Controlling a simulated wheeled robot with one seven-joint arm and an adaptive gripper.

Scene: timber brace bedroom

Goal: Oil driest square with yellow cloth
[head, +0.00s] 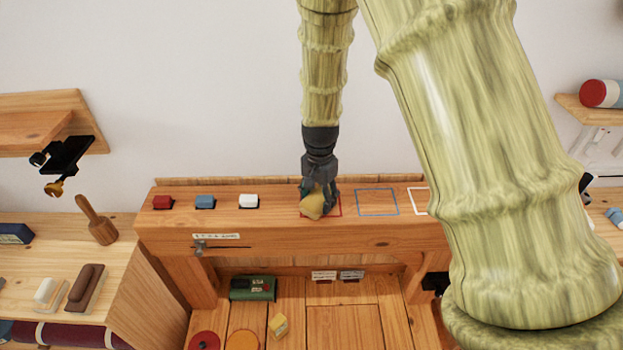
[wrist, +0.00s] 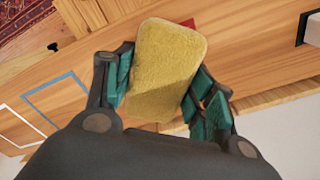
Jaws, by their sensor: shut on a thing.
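My gripper (head: 318,192) is shut on a yellow cloth (head: 312,206), a thick pad that also fills the middle of the wrist view (wrist: 168,58). The cloth is at the red outlined square (head: 340,208) on the wooden beam and hides most of it. I cannot tell whether the cloth touches the wood. The blue outlined square (head: 377,202) lies to the right of it, bare. The white outlined square (head: 420,201) is farther right, partly hidden behind my arm. In the wrist view, the blue (wrist: 50,95) and white (wrist: 18,122) outlines lie to the left. Dryness cannot be read.
A green box (head: 253,288) and a yellow block (head: 279,326) stand below. A mallet (head: 97,222) and brushes (head: 86,287) are on the left bench.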

